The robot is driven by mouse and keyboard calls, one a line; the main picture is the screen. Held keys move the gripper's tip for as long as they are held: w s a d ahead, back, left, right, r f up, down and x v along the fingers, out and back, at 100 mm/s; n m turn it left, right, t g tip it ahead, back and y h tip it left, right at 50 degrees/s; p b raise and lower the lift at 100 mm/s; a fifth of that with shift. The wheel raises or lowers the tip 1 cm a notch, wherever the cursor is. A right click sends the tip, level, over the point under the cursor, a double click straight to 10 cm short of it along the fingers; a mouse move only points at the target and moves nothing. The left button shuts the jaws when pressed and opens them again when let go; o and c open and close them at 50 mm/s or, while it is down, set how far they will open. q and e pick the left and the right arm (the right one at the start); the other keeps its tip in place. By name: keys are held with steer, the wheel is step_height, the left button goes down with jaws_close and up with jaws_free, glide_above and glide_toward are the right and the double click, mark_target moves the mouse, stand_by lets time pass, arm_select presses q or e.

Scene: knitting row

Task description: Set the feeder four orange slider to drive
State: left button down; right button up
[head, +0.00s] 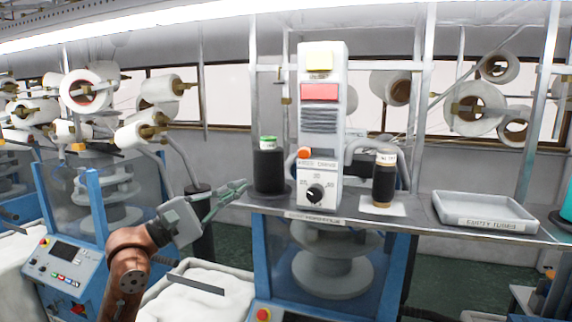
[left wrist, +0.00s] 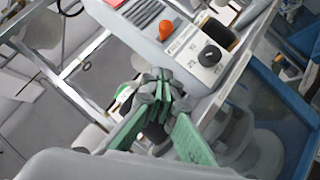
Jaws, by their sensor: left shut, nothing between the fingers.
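The orange slider (head: 304,153) is a small knob at the left side of the white feeder tower (head: 331,174), above a label strip that ends in DRIVE. It also shows in the left wrist view (left wrist: 168,30), next to a black dial (left wrist: 209,56). The slider appears to stand at the left end of the label. My left gripper (head: 243,186), with green finger pads, is shut and empty. It is left of and below the slider, apart from it, near the shelf's left edge. In the left wrist view the gripper (left wrist: 162,112) points toward the tower. My right gripper does not show.
A dark yarn cone with a green top (head: 268,168) stands left of the tower, close to my left gripper. Another dark cone (head: 384,180) stands right of it. A grey tray (head: 485,208) labelled EMPTY TUBES lies on the shelf at right. White cones hang on racks behind.

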mark_target(305, 152)
arm_select(q)
steer(key=shift+d, duration=0.1)
steer(key=s+d+p+x, duration=0.1)
steer(key=s+p+x, duration=0.1)
steer(key=x, duration=1)
steer(key=shift+d+r+p, duration=0.35)
steer(key=shift+r+p, duration=0.15)
steer(key=shift+p, duration=0.15)
steer(key=shift+w, duration=0.1)
steer(key=d, duration=0.1)
steer(key=s+d+p, duration=0.1)
steer(key=d, duration=0.1)
steer(key=s+d+p, duration=0.1)
steer(key=d, duration=0.1)
steer(key=shift+d, duration=0.2)
steer(key=shift+w, duration=0.1)
